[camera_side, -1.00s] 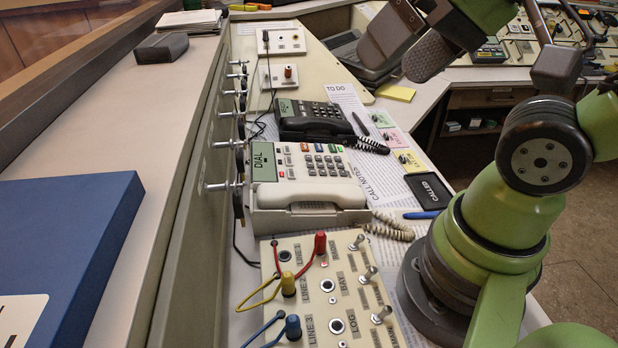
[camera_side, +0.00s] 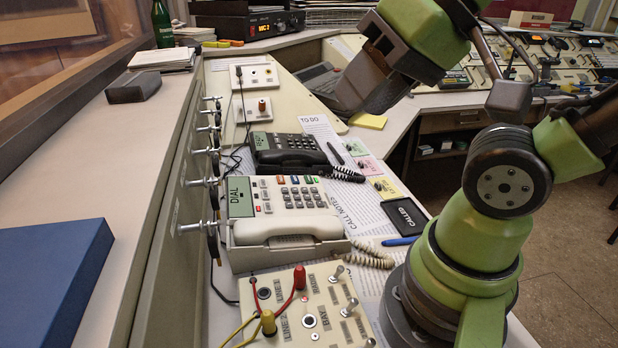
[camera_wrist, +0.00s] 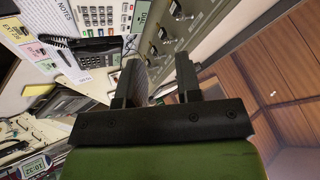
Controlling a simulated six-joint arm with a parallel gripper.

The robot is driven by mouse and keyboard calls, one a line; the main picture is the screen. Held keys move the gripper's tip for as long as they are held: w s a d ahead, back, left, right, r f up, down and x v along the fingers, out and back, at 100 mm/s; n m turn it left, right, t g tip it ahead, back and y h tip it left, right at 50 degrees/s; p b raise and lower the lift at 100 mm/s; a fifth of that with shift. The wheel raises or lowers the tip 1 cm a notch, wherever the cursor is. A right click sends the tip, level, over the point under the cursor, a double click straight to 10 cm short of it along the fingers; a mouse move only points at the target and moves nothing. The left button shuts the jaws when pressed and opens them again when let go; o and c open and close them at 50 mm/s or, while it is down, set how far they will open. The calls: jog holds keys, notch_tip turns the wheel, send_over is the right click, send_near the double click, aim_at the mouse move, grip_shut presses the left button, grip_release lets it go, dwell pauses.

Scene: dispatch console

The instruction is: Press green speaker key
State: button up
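The cream desk phone (camera_side: 285,215) stands on the desk, with its handset along the front and a greenish DIAL display at its left. A row of small coloured keys (camera_side: 287,180) runs along its top edge. The key at the right end (camera_side: 309,179) looks green, but it is too small to be sure. My gripper (camera_side: 362,98) is in the air, up and to the right of the phone, touching nothing. In the wrist view its two dark fingers (camera_wrist: 159,78) are apart and empty. Part of the cream phone (camera_wrist: 98,16) shows at the top there.
A black phone (camera_side: 288,150) with a coiled cord stands behind the cream one. A patch panel (camera_side: 310,310) with upright plugs and toggles is in front. Metal posts (camera_side: 200,183) stick out from the ledge at left. A green bottle (camera_side: 162,25) stands far back.

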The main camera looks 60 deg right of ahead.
grip_shut()
dwell(1.4)
